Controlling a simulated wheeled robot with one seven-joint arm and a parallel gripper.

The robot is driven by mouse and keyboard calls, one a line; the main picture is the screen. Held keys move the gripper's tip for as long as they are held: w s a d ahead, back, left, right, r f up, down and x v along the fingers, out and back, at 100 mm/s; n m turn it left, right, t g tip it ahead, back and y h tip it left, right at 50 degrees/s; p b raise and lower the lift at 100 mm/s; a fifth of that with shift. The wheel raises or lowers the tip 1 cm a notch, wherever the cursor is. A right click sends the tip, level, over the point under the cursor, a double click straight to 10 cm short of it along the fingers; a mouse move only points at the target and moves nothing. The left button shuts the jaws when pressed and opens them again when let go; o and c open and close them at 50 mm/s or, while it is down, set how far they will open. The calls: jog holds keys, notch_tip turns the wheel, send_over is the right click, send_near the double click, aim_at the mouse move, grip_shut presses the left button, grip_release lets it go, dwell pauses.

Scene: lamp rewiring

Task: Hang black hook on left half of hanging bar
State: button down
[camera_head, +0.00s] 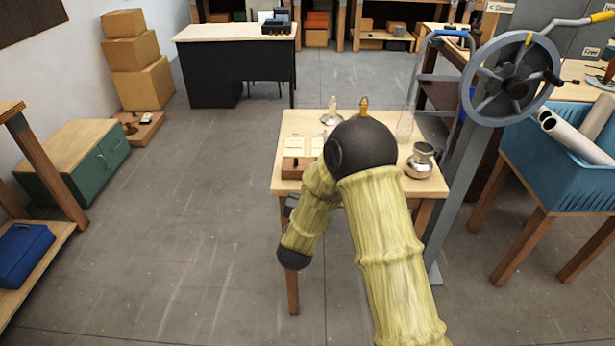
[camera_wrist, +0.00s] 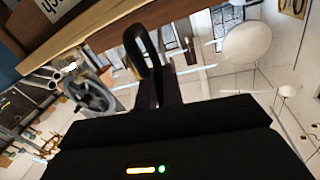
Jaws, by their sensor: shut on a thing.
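In the wrist view, my gripper (camera_wrist: 157,88) is shut on a black hook, whose rounded loop (camera_wrist: 154,52) stands up beyond the dark fingers. The rest of the hook is hidden between the fingers. A wooden edge (camera_wrist: 95,38) runs slantwise close behind the loop; I cannot tell whether they touch. In the head view, my yellow-sleeved arm covers the gripper and the hook. I cannot make out the hanging bar in either view.
A small wooden table (camera_head: 437,187) stands ahead, partly behind my arm, with a metal pot (camera_head: 419,163) on it. A post with a grey handwheel (camera_head: 510,78) and a blue bin (camera_head: 560,150) stand to the right. The floor at left centre is clear.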

jog(key=s+d+f+h, duration=0.1)
jog(key=s+d+f, duration=0.4)
jog(key=d+f, duration=0.6)
jog(key=shift+s+d+m, duration=0.15)
jog(key=shift+d+m, duration=0.15)
jog(key=shift+d, duration=0.55)
jog(key=shift+f, duration=0.15)
